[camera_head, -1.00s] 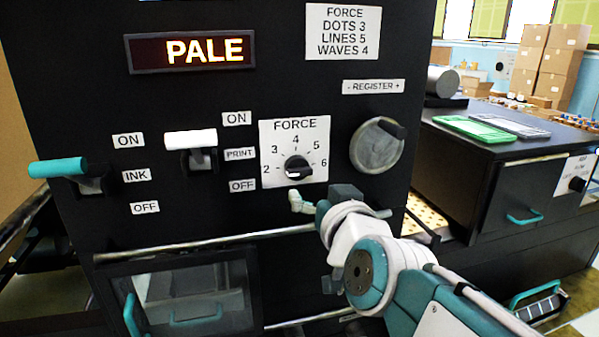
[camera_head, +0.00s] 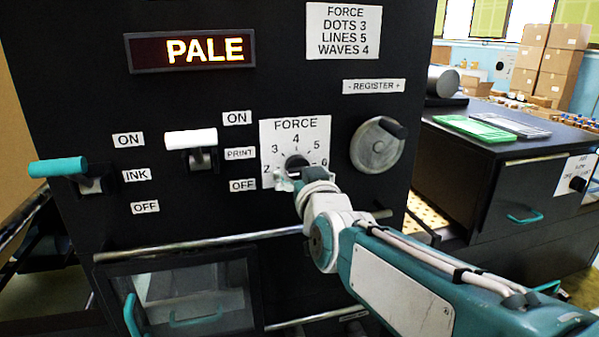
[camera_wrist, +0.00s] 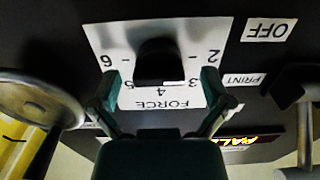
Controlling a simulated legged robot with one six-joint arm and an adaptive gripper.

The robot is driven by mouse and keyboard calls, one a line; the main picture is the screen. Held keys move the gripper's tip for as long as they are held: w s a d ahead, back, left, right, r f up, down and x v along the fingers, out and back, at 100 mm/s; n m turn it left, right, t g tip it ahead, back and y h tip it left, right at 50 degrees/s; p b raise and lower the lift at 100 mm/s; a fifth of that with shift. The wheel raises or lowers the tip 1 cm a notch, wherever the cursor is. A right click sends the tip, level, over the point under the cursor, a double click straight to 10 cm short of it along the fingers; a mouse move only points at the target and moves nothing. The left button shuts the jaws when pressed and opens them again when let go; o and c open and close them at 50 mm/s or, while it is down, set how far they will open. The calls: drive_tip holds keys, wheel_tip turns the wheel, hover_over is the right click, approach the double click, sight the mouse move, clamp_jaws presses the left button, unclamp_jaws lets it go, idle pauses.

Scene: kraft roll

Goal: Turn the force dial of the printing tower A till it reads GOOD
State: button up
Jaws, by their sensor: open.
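The force dial (camera_head: 296,161) is a black knob on a white plate marked 2 to 6 on the dark front of the tower. It also shows in the wrist view (camera_wrist: 159,62), upside down. The knob's pointer direction cannot be told now. The display (camera_head: 192,51) reads PALE in amber letters. My gripper (camera_head: 287,181) is at the dial and covers its lower part in the head view. In the wrist view my gripper (camera_wrist: 159,80) is open, with one teal finger on each side of the knob. A gap shows on each side; I see no contact.
The white PRINT lever (camera_head: 190,139) and teal INK lever (camera_head: 58,167) are left of the dial. The round register knob (camera_head: 377,146) is close on the right. A metal rail (camera_head: 200,245) crosses below. A card (camera_head: 343,31) reads DOTS 3, LINES 5, WAVES 4.

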drive_tip(key=shift+w+a, duration=0.15)
drive_tip(key=shift+w, duration=0.25)
drive_tip(key=c, duration=1.2)
drive_tip(key=shift+o, duration=0.2)
drive_tip(key=shift+m, duration=0.4)
drive_tip(key=m, duration=0.3)
drive_tip(key=shift+m, duration=2.5)
